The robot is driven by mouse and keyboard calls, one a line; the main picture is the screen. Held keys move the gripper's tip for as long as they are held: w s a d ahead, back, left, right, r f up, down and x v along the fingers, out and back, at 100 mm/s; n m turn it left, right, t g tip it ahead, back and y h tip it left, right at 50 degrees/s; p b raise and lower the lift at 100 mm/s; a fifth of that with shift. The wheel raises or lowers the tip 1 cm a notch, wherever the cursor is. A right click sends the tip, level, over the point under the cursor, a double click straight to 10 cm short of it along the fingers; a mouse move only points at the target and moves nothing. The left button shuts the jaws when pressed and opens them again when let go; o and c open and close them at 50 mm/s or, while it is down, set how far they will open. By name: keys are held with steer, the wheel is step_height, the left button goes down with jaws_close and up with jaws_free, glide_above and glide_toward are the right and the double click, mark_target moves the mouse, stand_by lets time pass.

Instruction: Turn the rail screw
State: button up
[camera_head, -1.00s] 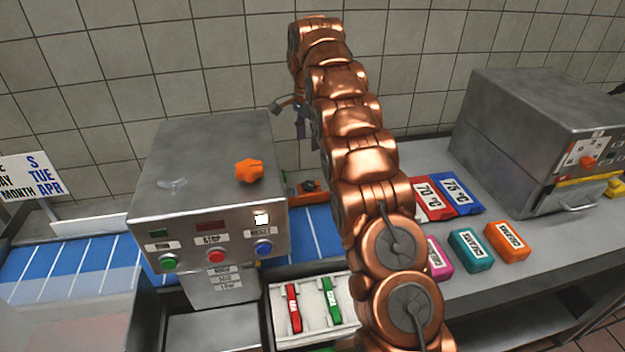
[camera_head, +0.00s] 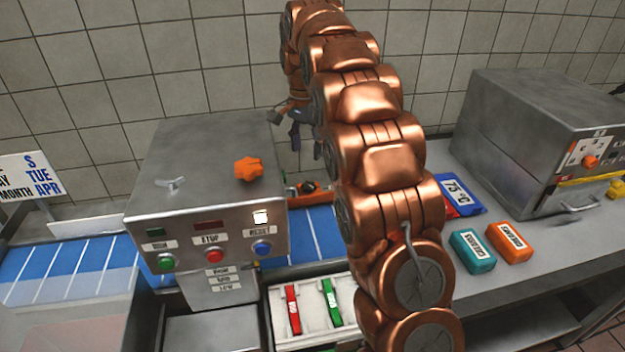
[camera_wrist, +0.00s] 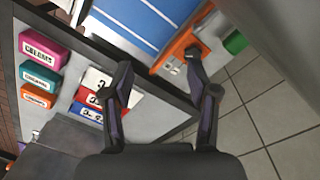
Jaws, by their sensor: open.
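An orange rail piece (camera_head: 300,191) lies across the far edge of the blue belt, just right of the steel machine. A small dark part sits on it, possibly the rail screw, but it is too small to tell. The orange rail also shows in the wrist view (camera_wrist: 183,42), with a dark fitting and a green cylinder (camera_wrist: 236,42) near it. My gripper (camera_head: 306,143) hangs above the rail behind the machine, fingers down and apart. In the wrist view my gripper (camera_wrist: 158,66) is open and empty; its right fingertip overlaps the rail in the picture, and contact cannot be told.
The steel machine (camera_head: 200,190) carries an orange star knob (camera_head: 248,169), a small wing handle and buttons. A white tray (camera_head: 344,322) with red and green clips stands in front. A steel oven-like box (camera_head: 520,140), coloured blocks and cards (camera_head: 462,194) occupy the right counter.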

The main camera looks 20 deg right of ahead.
steer(key=s+a+n+b, duration=0.1)
steer(key=s+a+n, duration=0.3)
steer(key=s, duration=0.8)
steer(key=shift+s, duration=0.2)
stand_by(0.5)
steer(key=s+a+f+n, duration=0.1)
steer(key=s+f+n, duration=0.1)
steer(key=s, duration=0.8)
steer(key=s+a+f+n, duration=0.2)
steer(key=s+f+n, duration=0.1)
steer(key=s, duration=0.7)
steer(key=s+a+f+n+g, duration=0.1)
steer(key=s+a+f+n, duration=0.1)
steer(key=s, duration=0.8)
steer(key=shift+a+f+n, duration=0.2)
steer(key=shift+f+n, duration=0.5)
steer(key=shift+n, duration=0.1)
